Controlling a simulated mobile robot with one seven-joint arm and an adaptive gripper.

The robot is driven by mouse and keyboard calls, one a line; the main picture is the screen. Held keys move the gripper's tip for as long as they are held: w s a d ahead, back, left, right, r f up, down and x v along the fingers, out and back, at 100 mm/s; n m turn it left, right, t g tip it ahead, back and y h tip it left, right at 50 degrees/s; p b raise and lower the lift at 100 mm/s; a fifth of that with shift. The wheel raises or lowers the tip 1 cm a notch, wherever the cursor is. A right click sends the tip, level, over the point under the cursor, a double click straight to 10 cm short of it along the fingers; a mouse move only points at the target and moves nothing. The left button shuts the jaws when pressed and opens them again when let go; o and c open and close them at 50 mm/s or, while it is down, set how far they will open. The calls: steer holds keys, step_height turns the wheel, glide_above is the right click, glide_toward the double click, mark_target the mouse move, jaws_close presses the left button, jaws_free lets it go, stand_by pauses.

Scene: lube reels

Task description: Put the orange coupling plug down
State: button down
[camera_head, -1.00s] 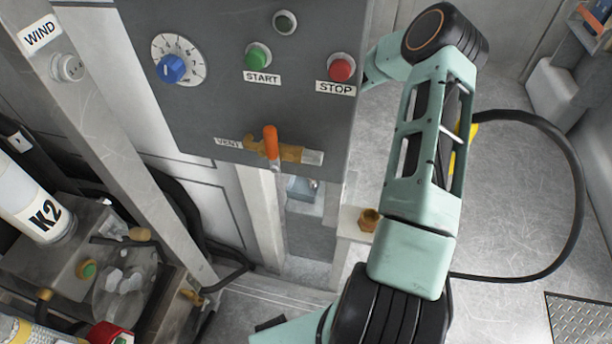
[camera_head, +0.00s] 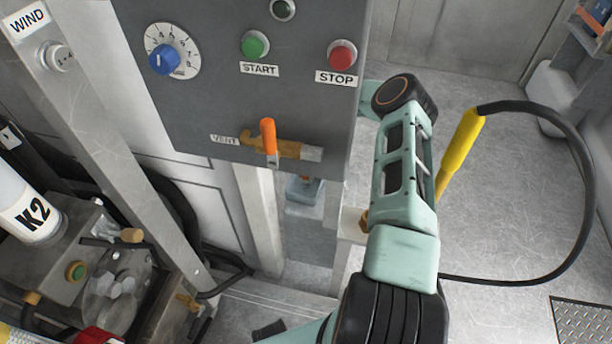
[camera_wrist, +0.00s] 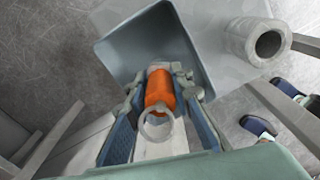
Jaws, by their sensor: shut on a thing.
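The orange coupling plug (camera_wrist: 158,92) is in the wrist view, with a grey ring at its near end. My gripper (camera_wrist: 163,88) is shut on it, with one finger on each side of the orange body. The plug's far end is at the near edge of a blue-grey open tray (camera_wrist: 112,52). I cannot tell whether the plug touches the tray. In the head view, a small blue-grey box (camera_head: 305,193) shows below the control panel. My gripper cannot be made out in the head view.
A grey control panel (camera_head: 205,105) with an orange-handled vent valve (camera_head: 268,135) stands close to my arm. A yellow rod (camera_head: 461,145) with a black hose is to the right. A grey hollow cylinder (camera_wrist: 256,42) lies right of the tray in the wrist view.

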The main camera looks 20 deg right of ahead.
steer(key=shift+f, duration=0.25)
steer(key=shift+f, duration=0.15)
steer(key=c, duration=1.7)
jaws_free()
step_height(320, 180, up, 12)
steer(key=shift+r+p, duration=0.2)
steer(key=shift+p, duration=1.05)
steer(key=shift+s, duration=0.1)
